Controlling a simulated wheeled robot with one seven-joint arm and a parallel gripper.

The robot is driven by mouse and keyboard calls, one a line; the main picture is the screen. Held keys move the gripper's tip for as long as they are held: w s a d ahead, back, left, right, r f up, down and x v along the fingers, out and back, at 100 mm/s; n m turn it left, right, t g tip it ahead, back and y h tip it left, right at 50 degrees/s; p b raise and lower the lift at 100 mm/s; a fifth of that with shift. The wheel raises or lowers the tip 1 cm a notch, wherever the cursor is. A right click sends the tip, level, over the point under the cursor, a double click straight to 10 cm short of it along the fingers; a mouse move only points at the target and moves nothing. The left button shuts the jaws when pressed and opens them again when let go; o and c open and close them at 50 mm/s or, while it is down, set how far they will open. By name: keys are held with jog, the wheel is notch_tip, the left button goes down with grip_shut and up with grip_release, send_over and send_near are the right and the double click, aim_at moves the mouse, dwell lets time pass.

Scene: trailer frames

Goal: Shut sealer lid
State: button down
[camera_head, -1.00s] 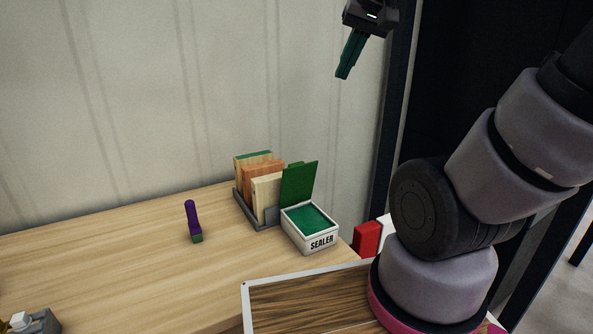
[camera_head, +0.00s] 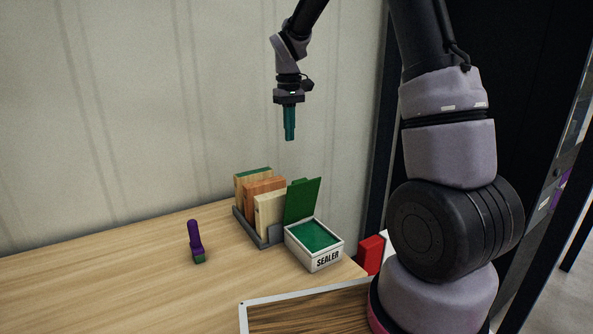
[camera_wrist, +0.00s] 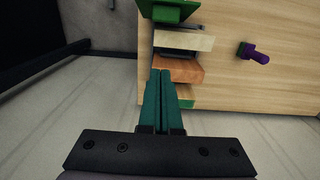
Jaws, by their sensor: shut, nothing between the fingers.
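The sealer (camera_head: 315,245) is a small white box labelled SEALER near the right end of the wooden table. Its green lid (camera_head: 302,201) stands open, upright at the back edge, and a green surface shows inside the box. In the wrist view the lid (camera_wrist: 172,12) shows at the top edge. My gripper (camera_head: 289,138) has teal fingers, shut and empty, pointing down. It hangs in the air above the lid and the wooden blocks, touching nothing in the head view. The shut fingers also show in the wrist view (camera_wrist: 163,72).
A grey rack (camera_head: 246,229) holding several upright wooden boards (camera_head: 264,190) stands directly left of the sealer. A purple and green tool (camera_head: 195,241) stands further left. A red object (camera_head: 370,254) is right of the sealer. The table (camera_head: 110,280) is clear at front left.

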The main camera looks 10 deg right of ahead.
notch_tip(320, 180, down, 10)
jog(key=shift+s+r, duration=0.15)
jog(key=shift+s+d+f, duration=0.1)
jog(key=shift+s+d, duration=0.15)
jog(key=shift+s, duration=0.35)
jog(key=shift+s+d+f, duration=0.1)
jog(key=shift+s+d, duration=0.1)
jog(key=shift+s, duration=0.35)
jog(key=shift+s+d+f, duration=0.2)
jog(key=shift+s+f, duration=0.05)
jog(key=shift+s, duration=0.4)
jog(key=shift+s+d, duration=0.1)
